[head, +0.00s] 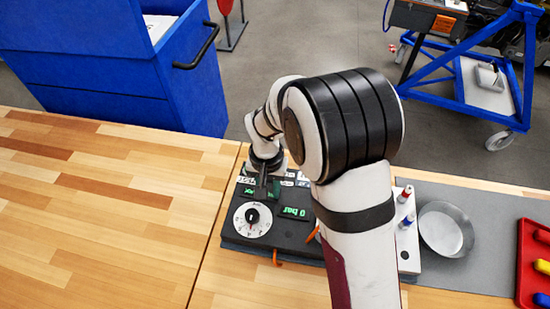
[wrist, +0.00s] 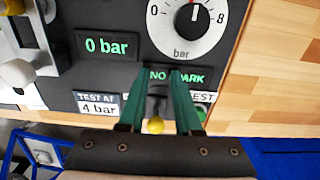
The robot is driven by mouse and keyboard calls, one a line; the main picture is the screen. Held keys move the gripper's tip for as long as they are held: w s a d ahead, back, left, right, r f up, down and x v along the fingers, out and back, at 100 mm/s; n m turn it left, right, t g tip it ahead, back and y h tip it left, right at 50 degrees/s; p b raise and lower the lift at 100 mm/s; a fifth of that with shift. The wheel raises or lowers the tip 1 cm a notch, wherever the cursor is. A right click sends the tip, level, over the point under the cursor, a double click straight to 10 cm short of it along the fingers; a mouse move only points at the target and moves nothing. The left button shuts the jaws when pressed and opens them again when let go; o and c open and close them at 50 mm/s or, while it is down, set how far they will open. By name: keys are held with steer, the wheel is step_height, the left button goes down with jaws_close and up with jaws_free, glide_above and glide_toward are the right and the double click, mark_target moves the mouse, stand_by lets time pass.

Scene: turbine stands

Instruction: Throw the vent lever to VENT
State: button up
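A dark control panel (head: 235,222) lies on the wooden bench, with a round dial (head: 252,219) and a green "0 bar" display. In the head view my gripper (head: 263,180) is over the panel's far edge. No VENT wording is legible, and the fingers cover part of the labels. My arm hides the panel's right part in the head view.
In the wrist view, pale fittings (wrist: 18,73) stand at the left. In the head view, a metal bowl (head: 445,229) sits on a grey mat right of my arm, beside a red tray (head: 530,262). A blue cabinet (head: 130,75) stands behind the bench. The bench's left is clear.

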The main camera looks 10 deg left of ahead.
steer(key=shift+o, duration=0.8)
step_height(320, 180, up, 7)
stand_by(0.4)
